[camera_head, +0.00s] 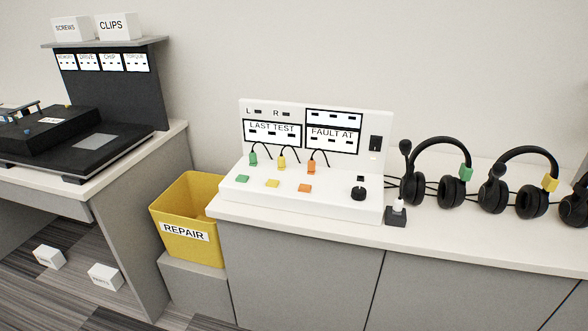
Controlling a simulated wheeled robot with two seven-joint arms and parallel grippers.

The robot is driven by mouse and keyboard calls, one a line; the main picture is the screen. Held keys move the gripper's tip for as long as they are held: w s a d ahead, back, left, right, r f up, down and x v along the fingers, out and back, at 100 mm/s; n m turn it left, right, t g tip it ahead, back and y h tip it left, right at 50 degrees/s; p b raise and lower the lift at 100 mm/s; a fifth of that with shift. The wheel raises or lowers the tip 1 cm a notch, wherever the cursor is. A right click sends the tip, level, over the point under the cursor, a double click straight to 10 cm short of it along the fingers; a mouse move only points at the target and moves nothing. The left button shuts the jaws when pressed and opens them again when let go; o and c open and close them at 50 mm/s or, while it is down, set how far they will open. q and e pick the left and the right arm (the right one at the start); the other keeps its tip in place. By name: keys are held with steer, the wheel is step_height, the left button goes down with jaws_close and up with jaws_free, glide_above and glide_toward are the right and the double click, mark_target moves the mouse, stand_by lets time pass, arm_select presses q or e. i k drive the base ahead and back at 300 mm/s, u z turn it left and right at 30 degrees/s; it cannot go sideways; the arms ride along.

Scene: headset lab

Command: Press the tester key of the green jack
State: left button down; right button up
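The white tester (330,203) stands on the white counter, with a sloped front and an upright label panel. The green jack (253,159) is plugged in at its left, with a black cable arching up from it. A flat green key (242,179) lies in front of that jack. A yellow jack (282,161) with a yellow key (272,184) and an orange jack (311,167) with an orange key (305,188) sit to the right. Neither of my grippers is in view.
A black knob (358,193) is at the tester's right. A small black block with a white plug (397,214) and headsets (426,178) stand further right. A yellow REPAIR bin (187,247) is left of the counter. A dark workstation (90,150) is far left.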

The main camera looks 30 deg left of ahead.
mark_target(241, 178)
steer(key=u, duration=0.1)
steer(key=i, duration=0.9)
steer(key=u, duration=0.65)
